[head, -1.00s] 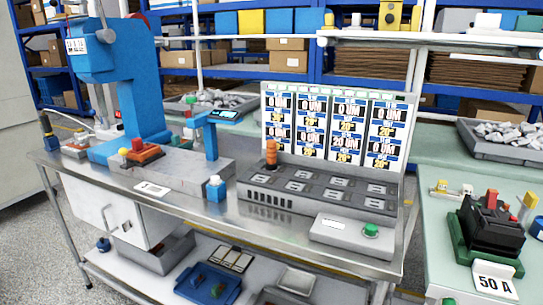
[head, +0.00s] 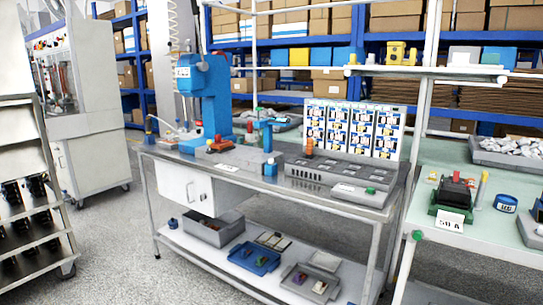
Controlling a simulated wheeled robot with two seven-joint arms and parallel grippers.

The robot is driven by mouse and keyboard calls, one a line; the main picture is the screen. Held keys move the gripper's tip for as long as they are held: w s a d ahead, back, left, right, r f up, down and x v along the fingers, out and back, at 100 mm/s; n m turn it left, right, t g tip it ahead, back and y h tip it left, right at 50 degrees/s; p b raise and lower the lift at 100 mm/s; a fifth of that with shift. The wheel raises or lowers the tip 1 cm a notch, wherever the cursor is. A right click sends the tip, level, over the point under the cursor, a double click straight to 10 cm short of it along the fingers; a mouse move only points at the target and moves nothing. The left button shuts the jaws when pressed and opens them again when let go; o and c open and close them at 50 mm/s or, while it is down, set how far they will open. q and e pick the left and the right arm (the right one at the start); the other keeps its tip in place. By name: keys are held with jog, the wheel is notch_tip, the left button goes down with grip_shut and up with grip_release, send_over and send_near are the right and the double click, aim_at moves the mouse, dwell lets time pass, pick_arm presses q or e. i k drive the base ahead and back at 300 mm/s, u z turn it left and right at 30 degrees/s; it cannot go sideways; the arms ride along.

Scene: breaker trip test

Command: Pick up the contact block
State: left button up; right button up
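I cannot tell for sure which thing is the contact block. On the steel bench (head: 225,170), a blue press (head: 205,95) stands at the left with a small orange-red piece (head: 219,143) at its foot. A grey test fixture (head: 340,178) with several dark slots stands at the right, with an orange cylinder (head: 309,147) upright at its back left corner. On the lower shelf, a blue tray (head: 254,259) and a grey tray (head: 310,284) hold small coloured parts, too small to identify. Neither of my grippers is in view.
A green-topped table (head: 480,240) at the right holds a black breaker (head: 454,192) with a "50 A" card (head: 450,222). A grey bin (head: 213,228) stands on the lower shelf. A slanted rack (head: 25,190) stands at the far left. The floor (head: 125,255) between rack and bench is clear.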

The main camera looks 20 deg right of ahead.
aim_at(309, 155)
jog(key=u, duration=0.65)
jog(key=i, duration=2.2)
jog(key=z, duration=0.75)
